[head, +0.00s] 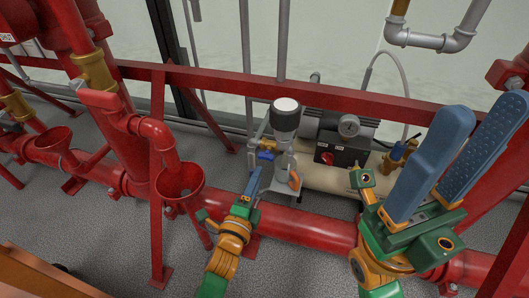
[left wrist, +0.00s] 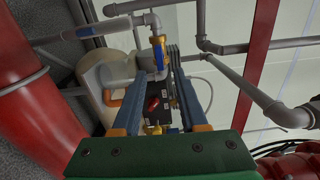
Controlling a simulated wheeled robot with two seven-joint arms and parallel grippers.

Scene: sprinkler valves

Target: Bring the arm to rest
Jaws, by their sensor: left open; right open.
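My left gripper (head: 254,180) is low in the middle of the head view, in front of the compressor unit. Its two blue fingers stand apart in the left wrist view (left wrist: 158,80), and nothing is seen held between them. Beyond them are a blue-handled brass valve (head: 266,155), also in the left wrist view (left wrist: 157,42), and a black box with a red knob (head: 327,157). My right gripper (head: 484,112) is at the right of the head view, close to the camera. Its large blue fingers are spread and empty, and they hide part of what is behind.
A red horizontal pipe (head: 310,232) runs low across the scene. A red frame rail (head: 225,80) runs behind. Red funnels (head: 180,182) and upright pipes stand at the left. Grey floor shows in front.

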